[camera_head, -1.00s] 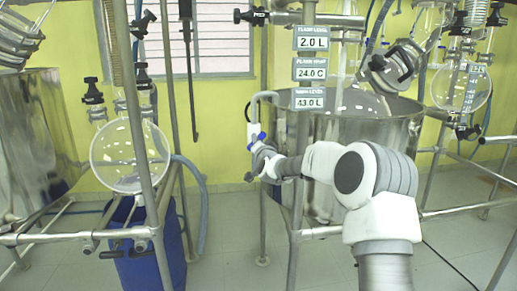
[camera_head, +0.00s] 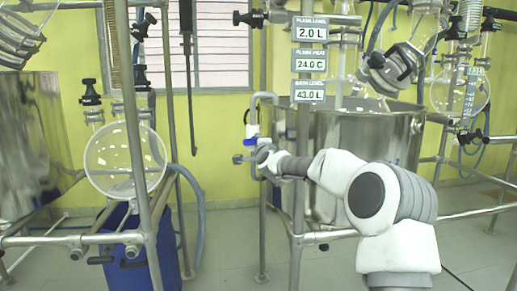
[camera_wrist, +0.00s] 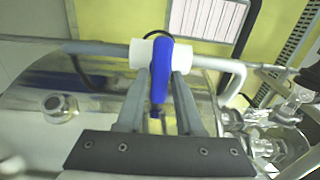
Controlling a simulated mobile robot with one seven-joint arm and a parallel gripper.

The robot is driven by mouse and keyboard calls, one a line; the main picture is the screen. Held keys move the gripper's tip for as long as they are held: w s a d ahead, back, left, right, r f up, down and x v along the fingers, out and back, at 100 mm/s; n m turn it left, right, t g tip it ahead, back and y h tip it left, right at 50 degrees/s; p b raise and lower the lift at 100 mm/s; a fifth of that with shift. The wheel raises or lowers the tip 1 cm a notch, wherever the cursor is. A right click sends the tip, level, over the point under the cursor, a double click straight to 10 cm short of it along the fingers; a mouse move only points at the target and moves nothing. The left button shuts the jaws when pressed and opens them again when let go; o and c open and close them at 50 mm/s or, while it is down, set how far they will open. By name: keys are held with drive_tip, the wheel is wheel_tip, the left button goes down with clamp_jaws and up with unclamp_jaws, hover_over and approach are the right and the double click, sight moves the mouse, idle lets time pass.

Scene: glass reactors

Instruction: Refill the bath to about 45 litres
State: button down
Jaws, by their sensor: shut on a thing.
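The steel bath (camera_head: 365,140) stands right of centre in the head view, and its wall (camera_wrist: 35,95) shows in the wrist view. A pale pipe (camera_head: 262,96) bends over its left rim. On the pipe is a white valve body (camera_wrist: 143,54) with a blue handle (camera_wrist: 161,70). My gripper (camera_wrist: 160,90) has its fingers on either side of the blue handle and is shut on it. In the head view my gripper (camera_head: 243,157) is at the handle, and the exact contact is too small to tell. The bath level readout (camera_head: 308,90) shows 43.0 L.
Readouts above show flask level 2.0 L and 24.0 C. A round glass flask (camera_head: 125,160) hangs at left above a blue drum (camera_head: 140,250). Steel frame posts (camera_head: 297,200) stand close to my arm. Another steel vessel (camera_head: 30,140) is at far left.

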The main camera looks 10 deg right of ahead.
drive_tip(key=shift+m, duration=0.3)
drive_tip(key=c, duration=0.7)
unclamp_jaws()
drive_tip(key=s, duration=1.7)
drive_tip(key=shift+s+p, duration=0.2)
drive_tip(key=shift+p, duration=0.2)
